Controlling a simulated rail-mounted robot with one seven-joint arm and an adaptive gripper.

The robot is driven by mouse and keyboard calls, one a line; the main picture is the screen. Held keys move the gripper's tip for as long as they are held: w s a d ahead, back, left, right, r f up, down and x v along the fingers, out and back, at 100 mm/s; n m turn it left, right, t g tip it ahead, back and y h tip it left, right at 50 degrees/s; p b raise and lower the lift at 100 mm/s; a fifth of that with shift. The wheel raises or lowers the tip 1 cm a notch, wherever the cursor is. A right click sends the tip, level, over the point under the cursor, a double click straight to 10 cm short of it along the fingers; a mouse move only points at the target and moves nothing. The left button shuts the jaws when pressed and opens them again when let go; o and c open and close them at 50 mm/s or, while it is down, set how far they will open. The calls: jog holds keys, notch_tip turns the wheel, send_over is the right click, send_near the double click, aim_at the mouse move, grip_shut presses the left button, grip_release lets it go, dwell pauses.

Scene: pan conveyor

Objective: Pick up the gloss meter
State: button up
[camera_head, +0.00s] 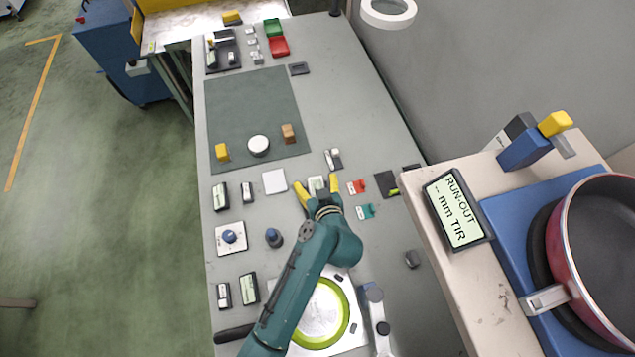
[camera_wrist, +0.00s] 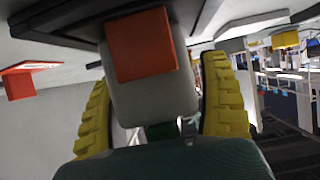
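A small grey device with a pale display, apparently the gloss meter (camera_head: 316,183), lies on the grey bench between my gripper's yellow fingers (camera_head: 318,190). In the wrist view its rounded grey body (camera_wrist: 150,98) with an orange-red square patch fills the space between the fingers (camera_wrist: 163,112). My gripper is open around it. The head view shows a gap beside the device, and I see no firm grip. My gripper hides its near end in the head view.
Close by are a white square plate (camera_head: 274,181), a red item (camera_head: 356,187), a teal item (camera_head: 366,211) and a small dark-and-white tool (camera_head: 333,159). A dark green mat (camera_head: 235,105) lies beyond. A raised stand with a pan (camera_head: 610,260) is at right.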

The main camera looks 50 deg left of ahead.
jog(key=shift+r, duration=0.1)
jog(key=c, duration=1.3)
